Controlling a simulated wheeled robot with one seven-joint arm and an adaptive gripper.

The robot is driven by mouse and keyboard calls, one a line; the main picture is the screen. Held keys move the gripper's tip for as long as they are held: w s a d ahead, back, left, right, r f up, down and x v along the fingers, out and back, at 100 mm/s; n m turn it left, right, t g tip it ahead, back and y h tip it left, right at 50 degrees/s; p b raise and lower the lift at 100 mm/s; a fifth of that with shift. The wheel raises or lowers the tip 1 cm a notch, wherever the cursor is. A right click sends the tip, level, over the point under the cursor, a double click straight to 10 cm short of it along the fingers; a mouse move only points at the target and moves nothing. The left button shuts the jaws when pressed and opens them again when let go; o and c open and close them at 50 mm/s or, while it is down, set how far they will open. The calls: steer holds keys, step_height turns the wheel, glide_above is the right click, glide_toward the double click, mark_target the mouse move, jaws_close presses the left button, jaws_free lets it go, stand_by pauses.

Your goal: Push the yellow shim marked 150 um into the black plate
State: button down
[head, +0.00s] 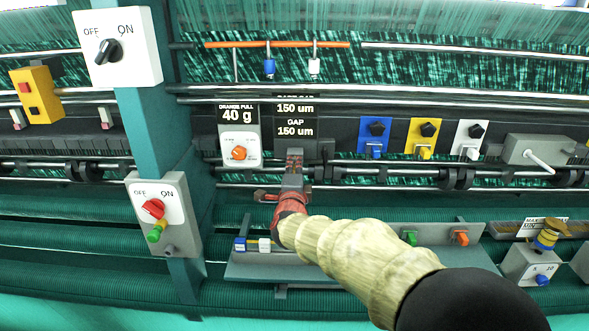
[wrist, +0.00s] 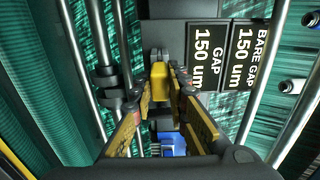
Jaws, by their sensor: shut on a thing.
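My gripper (head: 294,158) reaches up to the dark machine bar just below the gap display in the head view. In the wrist view its two worn yellow-and-black fingers (wrist: 160,95) are closed around a yellow block (wrist: 159,82), which I take to be the yellow shim. Its 150 um mark is not readable. The block's far end is at a dark bracket (wrist: 160,56), probably the black plate; I cannot tell how deep it sits. In the head view my fingers hide the shim. The gap display (head: 296,118) reads 150 um on both lines.
A grey shelf (head: 330,262) below my gripper carries small blue (head: 240,244), white (head: 264,245), green (head: 410,238) and orange (head: 460,237) pieces. Horizontal chrome rods run close above and below my fingers. Blue (head: 375,135), yellow (head: 421,138) and white (head: 469,138) knobbed blocks stand right.

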steer(key=shift+w, duration=0.25)
steer(key=c, duration=1.7)
jaws_free()
steer(key=shift+o, duration=0.2)
steer(key=s, duration=1.2)
steer(key=shift+a, duration=0.2)
